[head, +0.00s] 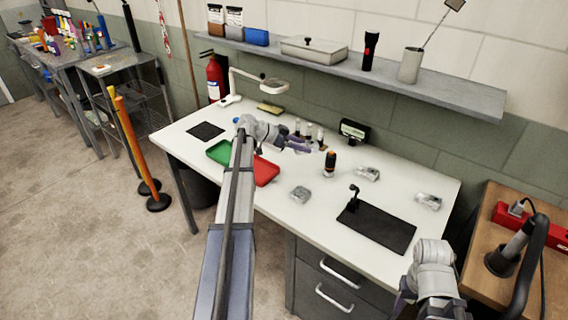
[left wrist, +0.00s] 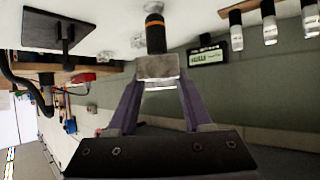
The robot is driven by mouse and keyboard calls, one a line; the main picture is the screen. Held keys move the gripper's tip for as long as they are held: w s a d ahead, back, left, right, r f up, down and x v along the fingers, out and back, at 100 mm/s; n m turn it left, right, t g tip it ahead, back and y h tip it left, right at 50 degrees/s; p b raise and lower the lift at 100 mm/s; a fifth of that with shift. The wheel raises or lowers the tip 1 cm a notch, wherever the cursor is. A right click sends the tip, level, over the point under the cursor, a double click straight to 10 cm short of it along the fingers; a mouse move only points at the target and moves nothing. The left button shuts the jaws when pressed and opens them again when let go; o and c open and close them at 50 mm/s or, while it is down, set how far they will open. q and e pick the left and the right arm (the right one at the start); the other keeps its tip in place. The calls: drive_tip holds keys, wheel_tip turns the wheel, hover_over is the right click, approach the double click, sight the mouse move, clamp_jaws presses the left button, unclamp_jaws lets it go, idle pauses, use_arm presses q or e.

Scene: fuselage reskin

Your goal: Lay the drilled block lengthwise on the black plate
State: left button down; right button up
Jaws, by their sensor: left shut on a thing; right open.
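My left gripper (head: 306,147) is shut on a grey metal block (left wrist: 157,67), held between its purple fingers above the rear middle of the white table. I cannot make out its holes. In the head view the held block is too small to tell clearly. A large black plate (head: 385,232) with a small upright black stand (head: 353,196) lies at the table's front right, away from the left gripper; it also shows in the left wrist view (left wrist: 42,30). A smaller black square (head: 205,131) lies at the left. My right gripper (head: 402,297) is open beside the front right edge.
Metal pieces (head: 300,194), (head: 367,174) and (head: 428,202) lie on the table (head: 270,212). A black and orange cylinder (head: 329,164) stands near the left gripper. Green (head: 219,152) and red (head: 265,172) trays lie beneath my left arm. Small bottles (head: 309,131) stand behind.

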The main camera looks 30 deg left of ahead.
sight(299, 172)
use_arm(q)
drive_tip(key=shift+w+a+f+n+t+y+b, duration=0.45)
drive_tip(key=shift+f+n+t+y+b, duration=0.1)
drive_tip(key=shift+n+y, duration=0.65)
drive_tip(key=shift+w+a+f+n+t+y+b, duration=0.3)
drive_tip(key=shift+w+f+n+t+y+b, duration=0.15)
drive_tip(key=shift+n+y, duration=0.75)
drive_tip(key=shift+w+a+f+n+t+y+b, duration=0.4)
drive_tip(key=shift+w+f+n+t+y+b, duration=0.15)
drive_tip(key=shift+n+y, duration=0.65)
wheel_tip(299, 172, down, 10)
drive_tip(key=b, duration=1)
drive_tip(key=shift+f, duration=0.1)
drive_tip(key=c, duration=0.8)
unclamp_jaws()
drive_tip(key=o, duration=0.5)
